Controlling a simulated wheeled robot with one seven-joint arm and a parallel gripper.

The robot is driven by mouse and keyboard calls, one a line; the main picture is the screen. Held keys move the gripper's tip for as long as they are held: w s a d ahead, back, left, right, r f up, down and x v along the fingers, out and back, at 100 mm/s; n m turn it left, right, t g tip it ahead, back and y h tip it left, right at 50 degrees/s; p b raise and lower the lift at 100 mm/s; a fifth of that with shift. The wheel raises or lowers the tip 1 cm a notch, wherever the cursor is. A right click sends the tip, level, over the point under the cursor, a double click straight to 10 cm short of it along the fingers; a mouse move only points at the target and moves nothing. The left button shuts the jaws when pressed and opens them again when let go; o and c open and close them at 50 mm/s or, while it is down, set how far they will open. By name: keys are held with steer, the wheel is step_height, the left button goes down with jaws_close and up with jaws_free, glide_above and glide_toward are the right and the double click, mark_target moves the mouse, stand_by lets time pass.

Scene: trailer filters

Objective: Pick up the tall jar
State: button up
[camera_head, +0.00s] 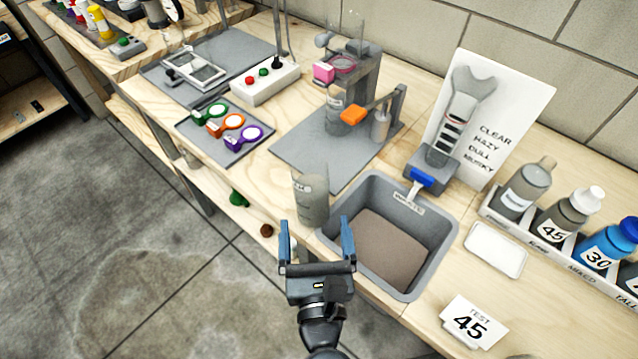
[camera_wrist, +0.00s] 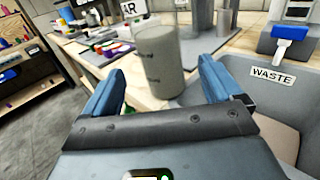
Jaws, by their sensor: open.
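The tall jar (camera_head: 311,199) is a clear cylinder with murky grey contents, standing upright on the wooden counter near its front edge, just left of the waste basin. In the wrist view the jar (camera_wrist: 162,72) stands ahead, between the lines of the two blue fingers, with a partly visible label at its upper left. My gripper (camera_head: 317,232) is open and empty, just in front of the jar at the counter's edge. The fingers appear short of the jar, not around it.
The grey basin (camera_head: 437,262) marked WASTE lies close on the right. Behind the jar are a grey mat (camera_head: 300,150) and a stand with an orange lever (camera_head: 353,116). Coloured filter rings (camera_head: 232,122) lie on a tray at left. Bottles (camera_head: 566,219) stand in a rack at right.

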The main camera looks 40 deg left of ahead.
mark_target(313, 212)
steer(key=x, duration=0.5)
steer(key=f+x, duration=0.1)
steer(key=x, duration=0.1)
steer(key=shift+w+a, duration=0.15)
steer(key=shift+w, duration=0.1)
steer(key=c, duration=1.3)
